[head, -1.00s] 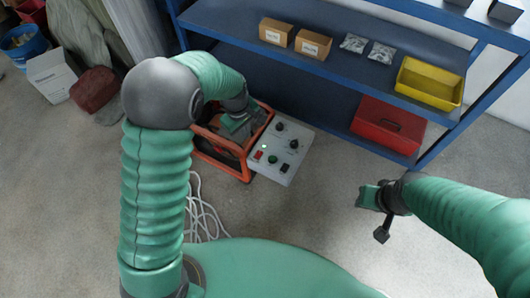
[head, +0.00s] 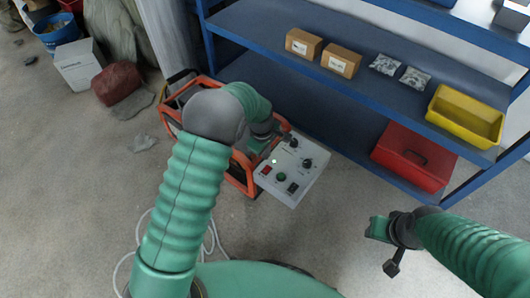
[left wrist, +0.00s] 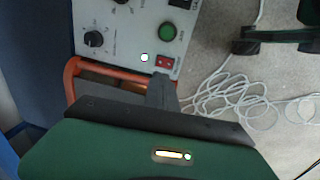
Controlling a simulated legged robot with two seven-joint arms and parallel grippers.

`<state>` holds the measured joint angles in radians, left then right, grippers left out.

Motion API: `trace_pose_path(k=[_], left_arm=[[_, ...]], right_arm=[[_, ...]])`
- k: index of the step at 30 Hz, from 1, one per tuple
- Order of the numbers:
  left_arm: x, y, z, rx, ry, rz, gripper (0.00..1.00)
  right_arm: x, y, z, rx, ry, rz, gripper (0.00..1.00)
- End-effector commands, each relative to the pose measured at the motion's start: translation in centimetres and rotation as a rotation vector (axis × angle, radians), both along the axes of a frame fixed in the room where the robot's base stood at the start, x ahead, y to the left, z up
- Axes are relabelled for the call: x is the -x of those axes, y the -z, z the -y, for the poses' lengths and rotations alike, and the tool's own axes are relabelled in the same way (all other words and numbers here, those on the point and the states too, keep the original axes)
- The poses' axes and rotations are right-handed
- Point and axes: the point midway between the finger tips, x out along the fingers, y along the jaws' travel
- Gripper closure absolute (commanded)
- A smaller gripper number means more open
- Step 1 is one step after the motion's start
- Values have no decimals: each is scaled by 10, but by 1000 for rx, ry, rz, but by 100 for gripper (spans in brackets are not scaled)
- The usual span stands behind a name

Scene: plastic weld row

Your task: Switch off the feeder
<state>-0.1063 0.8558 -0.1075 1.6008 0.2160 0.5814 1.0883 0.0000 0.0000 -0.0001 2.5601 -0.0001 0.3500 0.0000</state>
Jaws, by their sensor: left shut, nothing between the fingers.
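The feeder is an orange-framed unit (head: 241,178) with a pale control panel (head: 309,185) on its right side. The panel has black knobs, a green button (head: 281,177), a black switch (head: 292,187) and a red switch (head: 266,169); a small lamp (left wrist: 144,57) is lit. My left gripper (head: 270,148) is shut and empty, over the panel's left edge. In the left wrist view its fingertips (left wrist: 162,82) lie right beside the red switch (left wrist: 165,62); I cannot tell if they touch. My right gripper (head: 378,228) hangs over clear floor; its jaw opening is unclear.
A blue shelf rack (head: 290,78) stands behind, holding cardboard boxes (head: 341,61), clear bags, a yellow bin (head: 465,115) and a red case (head: 413,156). White cable (left wrist: 235,100) lies coiled on the floor. The floor right of the panel is free.

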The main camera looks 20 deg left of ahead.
Motion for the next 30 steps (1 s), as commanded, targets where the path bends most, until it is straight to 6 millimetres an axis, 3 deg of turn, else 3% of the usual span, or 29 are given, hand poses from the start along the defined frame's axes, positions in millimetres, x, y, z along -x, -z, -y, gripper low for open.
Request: trace_pose_path(k=[1, 6, 12, 26, 30], left_arm=[[-1, 18, 0, 0, 0, -2, 100], [-5, 54, 2, 1, -1, -1, 100], [-9, 81, 2, 0, -1, 1, 100], [-10, 85, 2, 0, 0, -1, 100], [-11, 87, -14, -14, -3, -28, 100]], right_arm=[[0, 11, 0, 0, 0, 0, 64], [0, 28, 0, 0, 0, 0, 64], [0, 44, 0, 0, 0, 0, 64], [0, 45, 0, 0, 0, 0, 64], [0, 39, 0, 0, 0, 0, 64]])
